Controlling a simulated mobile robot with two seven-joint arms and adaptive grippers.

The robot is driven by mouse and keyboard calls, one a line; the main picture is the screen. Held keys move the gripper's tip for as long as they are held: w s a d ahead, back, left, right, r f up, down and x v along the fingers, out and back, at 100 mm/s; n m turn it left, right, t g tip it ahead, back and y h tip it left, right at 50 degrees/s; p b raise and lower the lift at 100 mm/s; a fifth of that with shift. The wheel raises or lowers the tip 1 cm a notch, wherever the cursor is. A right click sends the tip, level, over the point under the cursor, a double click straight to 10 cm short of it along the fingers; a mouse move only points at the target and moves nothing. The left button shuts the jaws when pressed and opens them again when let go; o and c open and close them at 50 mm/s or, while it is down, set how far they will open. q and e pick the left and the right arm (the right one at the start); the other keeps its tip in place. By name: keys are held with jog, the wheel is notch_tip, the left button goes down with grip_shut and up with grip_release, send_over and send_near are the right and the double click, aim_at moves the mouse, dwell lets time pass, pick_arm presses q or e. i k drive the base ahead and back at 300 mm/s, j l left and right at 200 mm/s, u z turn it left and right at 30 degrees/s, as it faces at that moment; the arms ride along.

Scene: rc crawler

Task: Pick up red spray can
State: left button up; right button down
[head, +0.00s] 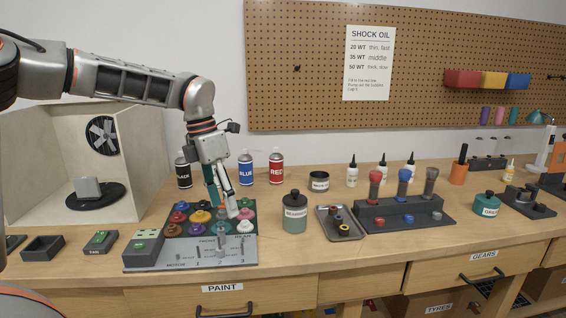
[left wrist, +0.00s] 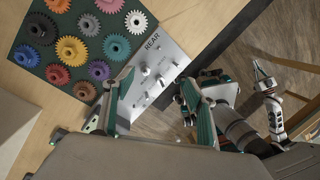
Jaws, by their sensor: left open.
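My left gripper (head: 224,205) points down over the gear board, left of and in front of the red can. It is open and empty. In the left wrist view my left gripper (left wrist: 153,115) has its fingers spread beside the metal plate. The red can is not in the left wrist view. My right gripper is not visible in the head view.
The gear board (head: 175,230) with several coloured gears lies under my left gripper. A thinner-like jar (head: 294,214), a parts tray (head: 340,235) and a dark tin (head: 319,181) stand to the right. A spray booth (head: 140,150) is at left. Bench between red can and jar is clear.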

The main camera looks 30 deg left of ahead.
aim_at(276, 160)
jog(key=i+j, duration=0.2)
jog(key=i, duration=0.2)
jog(key=i+j, duration=0.2)
jog(key=i, duration=0.25)
jog(key=i+j, duration=0.2)
jog(key=i, duration=0.2)
